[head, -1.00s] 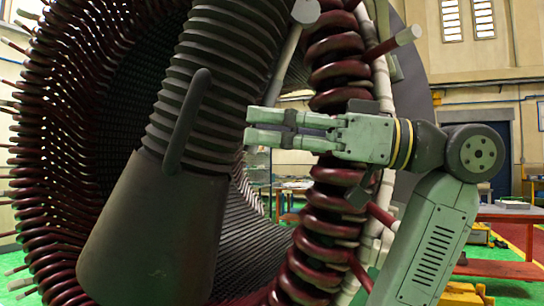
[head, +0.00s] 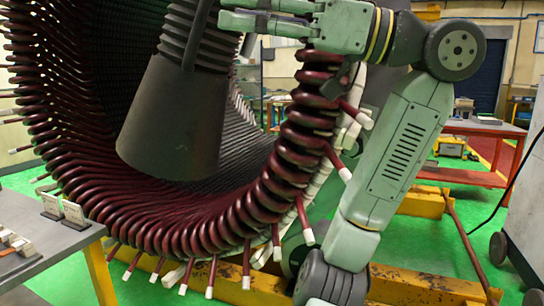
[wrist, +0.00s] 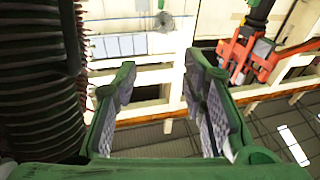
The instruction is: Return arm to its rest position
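My gripper (head: 228,12) is at the top edge of the head view, partly cut off, pointing left in front of the large stator. Its green, grey-padded fingers are spread apart with nothing between them; the wrist view shows this gap (wrist: 160,78). My arm rises from the bottom of the head view and bends left at the elbow. The stator (head: 215,222) is a big ring of dark red winding coils with pale-tipped leads. A dark grey cone with a ribbed shaft (head: 175,120) hangs in its bore, close to the fingertips in the picture; the exact gap cannot be told.
A grey table (head: 40,252) with small parts stands at lower left. A yellow base (head: 240,286) lies under the stator. A red workbench (head: 490,128) and a grey cabinet (head: 529,190) stand at right. An orange-red machine (wrist: 250,50) shows in the wrist view. Green floor is open between.

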